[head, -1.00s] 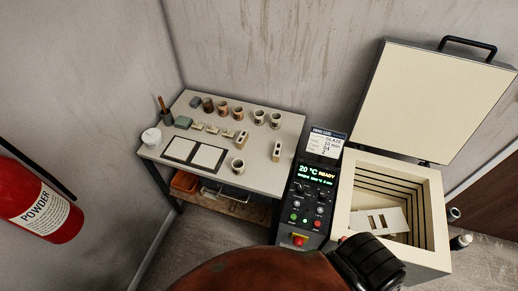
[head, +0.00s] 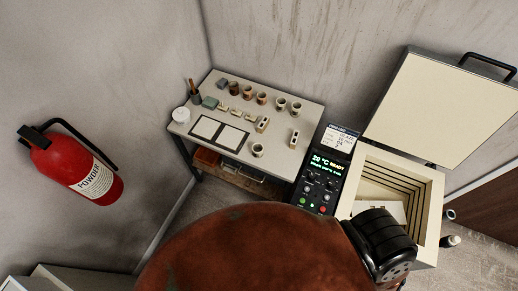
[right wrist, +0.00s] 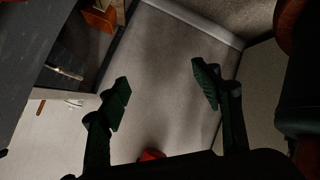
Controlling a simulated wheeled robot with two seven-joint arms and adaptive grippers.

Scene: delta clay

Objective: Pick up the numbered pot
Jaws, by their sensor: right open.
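Several small pots stand on the grey table (head: 225,163) in the head view. Brownish pots (head: 261,98) are in the back row. No number is readable on any pot. My right gripper (right wrist: 162,92) is open and empty in the right wrist view, with bare floor beyond its fingers and no pot between them. My left gripper is not in view.
An open kiln (head: 432,215) with a pale slab inside stands right of the table, its control panel (head: 320,180) between them. A red fire extinguisher (head: 75,168) is on the left wall.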

